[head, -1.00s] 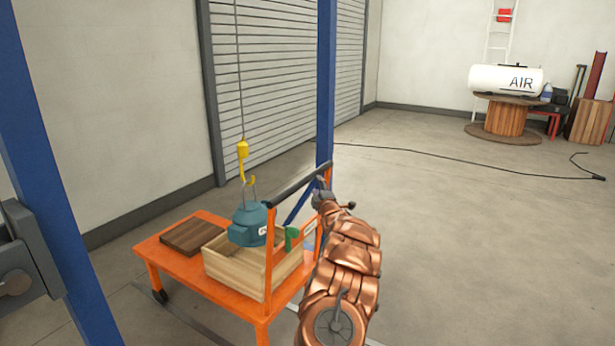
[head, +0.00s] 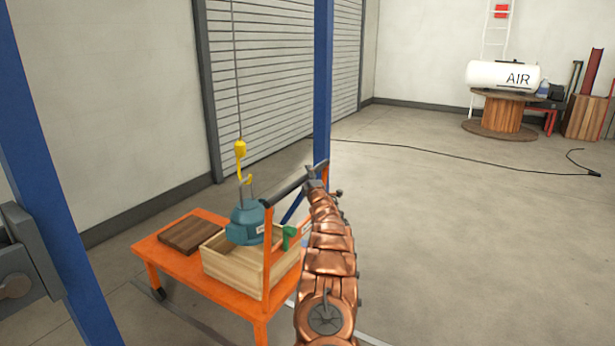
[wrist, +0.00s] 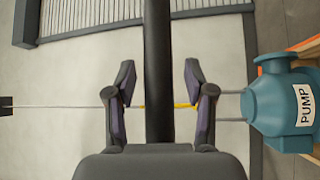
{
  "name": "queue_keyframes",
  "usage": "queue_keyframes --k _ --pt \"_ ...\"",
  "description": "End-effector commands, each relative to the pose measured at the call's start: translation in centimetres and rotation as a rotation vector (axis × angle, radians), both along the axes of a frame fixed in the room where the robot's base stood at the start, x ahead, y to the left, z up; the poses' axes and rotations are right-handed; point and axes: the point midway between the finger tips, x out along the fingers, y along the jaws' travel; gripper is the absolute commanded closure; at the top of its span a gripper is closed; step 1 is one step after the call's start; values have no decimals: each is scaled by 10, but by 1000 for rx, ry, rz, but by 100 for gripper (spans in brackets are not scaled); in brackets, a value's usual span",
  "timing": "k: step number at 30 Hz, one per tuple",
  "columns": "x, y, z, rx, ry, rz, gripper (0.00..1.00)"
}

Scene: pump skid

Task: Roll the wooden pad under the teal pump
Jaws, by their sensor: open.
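The teal pump (head: 247,222) hangs by a shackle below the yellow hook (head: 240,152), over or partly in a wooden crate (head: 232,268) on an orange cart (head: 222,302). It also shows sideways at the right of the wrist view (wrist: 282,105), labelled PUMP. The dark wooden pad (head: 190,235) lies flat on the cart's left end, beside the crate. The cart's black push handle (head: 290,183) runs between my gripper's fingers in the wrist view (wrist: 159,70). My gripper (wrist: 158,88) is open, with one finger on each side of the handle. Contact cannot be told.
A blue post (head: 323,90) stands just behind the handle, and another blue post (head: 55,190) is at the left. A roller shutter (head: 270,80) is behind. A black hose (head: 470,152) lies on the floor. The floor at right is mostly clear.

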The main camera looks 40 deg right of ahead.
Motion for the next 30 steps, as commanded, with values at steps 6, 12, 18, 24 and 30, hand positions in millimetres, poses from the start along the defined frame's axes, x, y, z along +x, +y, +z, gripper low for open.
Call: queue_keyframes --k 6,12,18,24,30 --pt "3 -1 2 0 -4 2 46" --pt "4 -1 2 0 -4 1 46" --pt "4 -1 2 0 -4 2 63" --pt "4 -1 2 0 -4 2 84" --pt "4 -1 1 0 -3 2 100"
